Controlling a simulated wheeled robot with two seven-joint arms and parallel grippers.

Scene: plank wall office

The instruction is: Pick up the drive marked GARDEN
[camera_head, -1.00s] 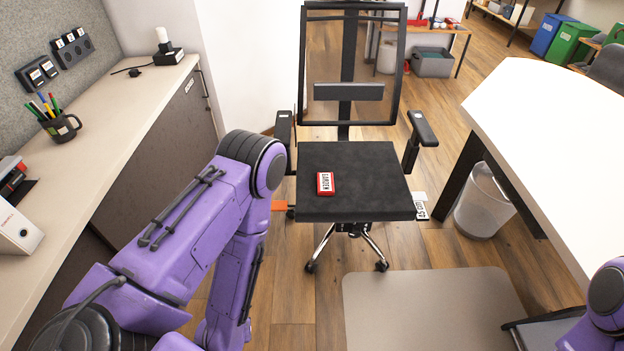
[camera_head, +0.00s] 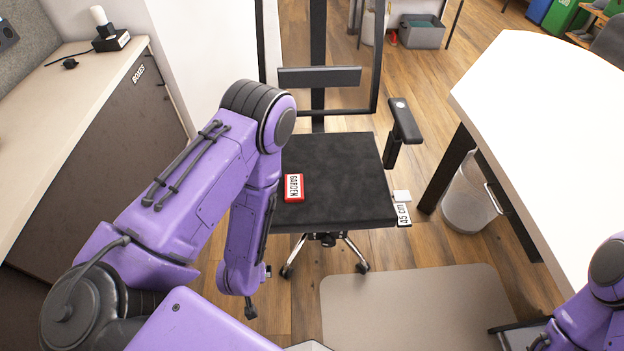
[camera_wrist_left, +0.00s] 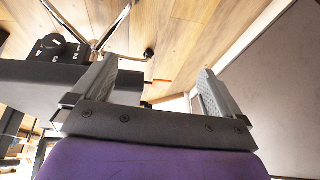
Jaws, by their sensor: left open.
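The red drive with a white label reading GARDEN (camera_head: 293,188) lies flat on the dark seat of the office chair (camera_head: 340,165), near the seat's left edge. My left arm stands beside the seat on its left, and its forearm hangs down in the head view. My left gripper (camera_wrist_left: 155,92) shows in the left wrist view with its two fingers wide apart and nothing between them. The seat's edge (camera_wrist_left: 45,88) is close by on the left of that view. The drive does not show there. My right gripper is not visible.
The chair's right armrest (camera_head: 404,120) rises beside the seat. A tag marked 45 cm (camera_head: 403,214) hangs at the seat's right edge. A white table (camera_head: 550,110) and a bin (camera_head: 468,200) stand right, a cabinet (camera_head: 110,140) left. A floor mat (camera_head: 420,305) lies in front.

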